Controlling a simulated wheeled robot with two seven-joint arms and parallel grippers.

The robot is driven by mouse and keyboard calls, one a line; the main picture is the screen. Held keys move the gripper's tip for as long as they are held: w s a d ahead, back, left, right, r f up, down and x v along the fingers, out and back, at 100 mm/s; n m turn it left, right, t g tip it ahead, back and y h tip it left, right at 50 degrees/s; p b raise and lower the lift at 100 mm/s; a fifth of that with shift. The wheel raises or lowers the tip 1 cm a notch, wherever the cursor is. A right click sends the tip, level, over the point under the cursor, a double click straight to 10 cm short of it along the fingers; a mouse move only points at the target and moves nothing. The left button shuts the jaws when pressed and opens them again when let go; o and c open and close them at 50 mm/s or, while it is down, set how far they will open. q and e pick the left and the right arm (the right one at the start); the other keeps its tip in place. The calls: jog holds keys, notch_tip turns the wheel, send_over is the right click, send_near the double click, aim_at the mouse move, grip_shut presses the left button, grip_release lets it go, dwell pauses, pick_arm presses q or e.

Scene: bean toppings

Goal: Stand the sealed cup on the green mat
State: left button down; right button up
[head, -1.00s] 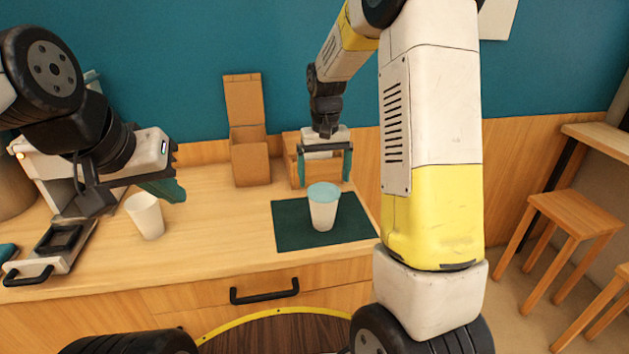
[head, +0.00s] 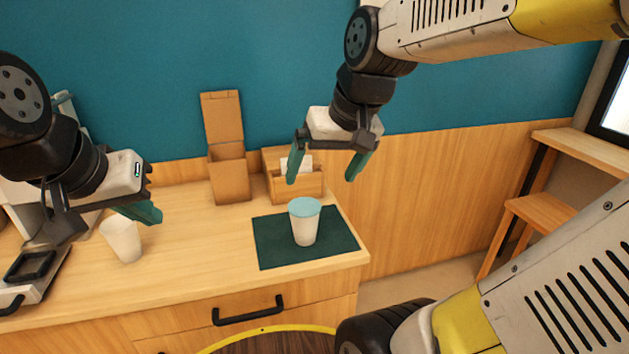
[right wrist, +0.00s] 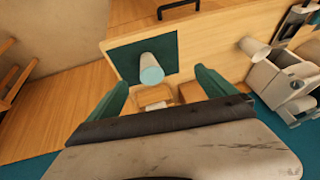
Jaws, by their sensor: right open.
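A white cup with a light blue lid (head: 305,222) stands upright on the dark green mat (head: 275,252) in the head view. The cup also shows in the right wrist view (right wrist: 151,70), on the mat (right wrist: 122,58). My right gripper (head: 325,170) is open and empty, above and behind the cup, apart from it. Its two green fingers frame the cup in the right wrist view (right wrist: 172,82). My left gripper (head: 140,211) is over the counter's left side, next to an open white cup (head: 122,241); whether its jaws are apart is unclear.
A tall open cardboard box (head: 229,180) and a wooden holder (head: 306,186) with white paper stand behind the mat. A machine with a black-handled part (head: 30,270) is at the left. The counter between the plain cup and the mat is clear.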

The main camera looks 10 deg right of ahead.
jog(key=shift+t, duration=0.7)
jog(key=s, duration=0.5)
jog(key=shift+s+a+f, duration=0.1)
jog(key=shift+a+f, duration=0.15)
jog(key=shift+f, duration=0.05)
